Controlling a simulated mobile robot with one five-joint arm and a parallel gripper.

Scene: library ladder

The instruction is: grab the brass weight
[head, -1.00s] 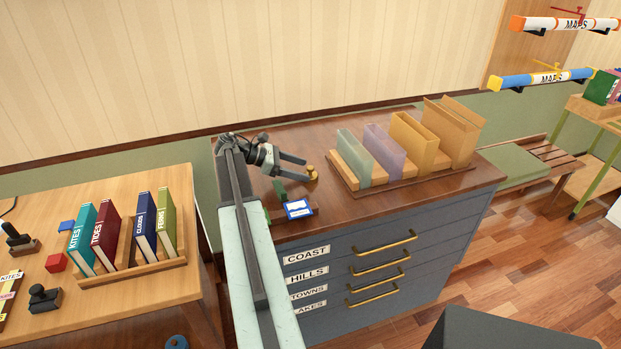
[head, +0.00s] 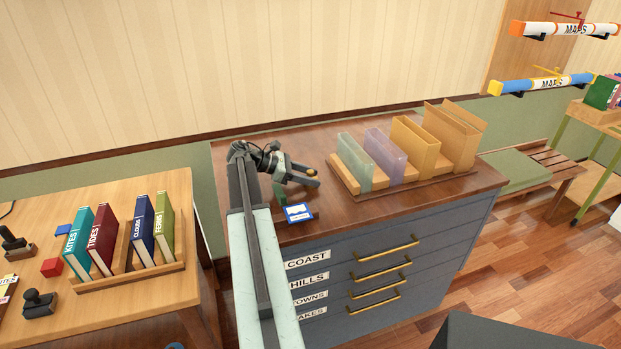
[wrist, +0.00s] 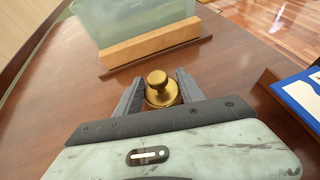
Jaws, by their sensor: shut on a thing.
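The brass weight (wrist: 160,91) is a small knobbed gold piece in the wrist view, between the two fingers. In the head view my gripper (head: 309,178) reaches over the dark wooden top of the cabinet. The underside of the weight is hidden, so I cannot tell whether it touches the top.
A wooden rack (wrist: 150,46) with upright folders stands just beyond the weight. A blue-and-white card (head: 298,212) lies near the cabinet's front edge. The cabinet top (wrist: 60,85) is bare left of my gripper. A desk (head: 110,310) with books stands left.

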